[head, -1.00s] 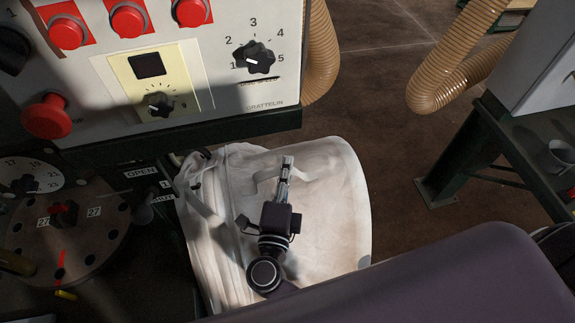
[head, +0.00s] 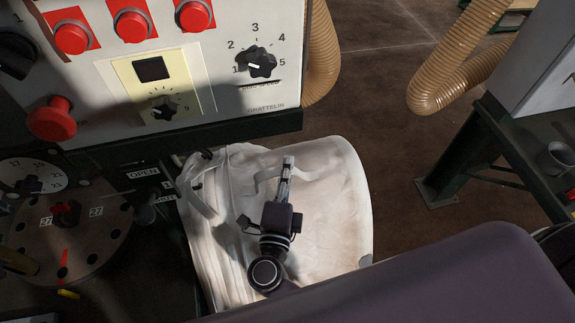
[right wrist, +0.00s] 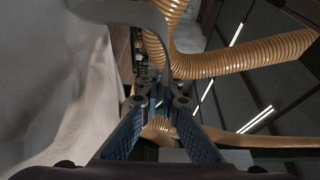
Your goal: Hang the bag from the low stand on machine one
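The white fabric bag (head: 335,205) hangs open below the machine's control panel (head: 225,110), with loose straps at its rim. My right gripper (head: 287,165) is over the bag, its fingers pointing toward the machine. Its fingers close on a pale strap (head: 268,178) of the bag. In the right wrist view the strap (right wrist: 150,22) comes down from the top between the fingertips (right wrist: 163,95), and the bag's cloth (right wrist: 50,80) fills the left side. The stand's hooks cannot be made out clearly. My left gripper is not in view.
The panel carries red buttons (head: 132,25) and black knobs (head: 262,62) close above the bag. A round dial plate (head: 100,230) is at the left. Tan ribbed hoses (head: 450,70) and a dark green bench (head: 470,150) are at the right. Bare floor (head: 390,130) lies between.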

